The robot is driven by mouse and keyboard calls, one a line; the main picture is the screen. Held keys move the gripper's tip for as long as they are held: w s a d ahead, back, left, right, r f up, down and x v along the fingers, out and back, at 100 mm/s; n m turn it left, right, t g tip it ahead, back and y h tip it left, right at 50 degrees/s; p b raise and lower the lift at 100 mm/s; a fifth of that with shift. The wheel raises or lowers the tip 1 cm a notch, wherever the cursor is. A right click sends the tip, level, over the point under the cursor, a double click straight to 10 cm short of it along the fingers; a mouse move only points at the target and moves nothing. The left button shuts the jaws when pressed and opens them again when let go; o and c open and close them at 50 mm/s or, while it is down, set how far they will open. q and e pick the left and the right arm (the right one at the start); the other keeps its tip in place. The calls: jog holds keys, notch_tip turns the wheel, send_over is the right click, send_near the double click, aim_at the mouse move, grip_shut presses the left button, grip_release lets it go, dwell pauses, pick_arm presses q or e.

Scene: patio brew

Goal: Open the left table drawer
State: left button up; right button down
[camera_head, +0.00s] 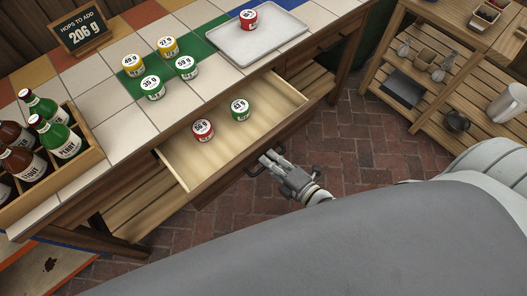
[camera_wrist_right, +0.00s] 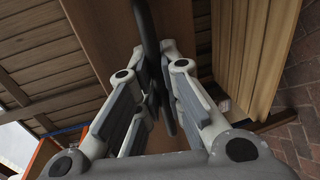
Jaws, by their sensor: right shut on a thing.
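The left table drawer (camera_head: 225,154) is pulled out from under the tiled table (camera_head: 95,105) in the head view. Its inside shows pale wood, with a red-labelled can (camera_head: 203,130) and a green-labelled can (camera_head: 241,109) in it. My right gripper (camera_head: 267,161) is at the drawer's front, shut on its dark handle (camera_head: 250,173). In the wrist view the dark handle (camera_wrist_right: 149,35) runs down between the fingers of my right gripper (camera_wrist_right: 155,85). My left gripper is in neither view.
Several cans stand on the tiled top by a tray (camera_head: 250,45) with one red can. A bottle crate (camera_head: 85,140) is at left, near the sign (camera_head: 81,31). A second drawer (camera_head: 335,38) looks shut. Shelves (camera_head: 425,85) stand at right; brick floor (camera_head: 350,140) lies between.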

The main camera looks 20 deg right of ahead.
jog(key=v, duration=0.2)
jog(key=f+v, duration=0.1)
jog(key=v, duration=0.2)
jog(key=shift+s+d, duration=0.15)
jog(key=shift+s, duration=0.25)
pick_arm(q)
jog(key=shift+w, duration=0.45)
pick_arm(e)
jog(key=c, duration=1.5)
grip_release()
jog(key=shift+c, duration=0.2)
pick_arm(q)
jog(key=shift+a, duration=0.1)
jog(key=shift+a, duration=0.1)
pick_arm(e)
jog(key=shift+s, duration=0.1)
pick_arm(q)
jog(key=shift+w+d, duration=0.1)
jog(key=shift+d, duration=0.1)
pick_arm(e)
jog(key=v, duration=1.2)
jog(key=shift+f, duration=0.1)
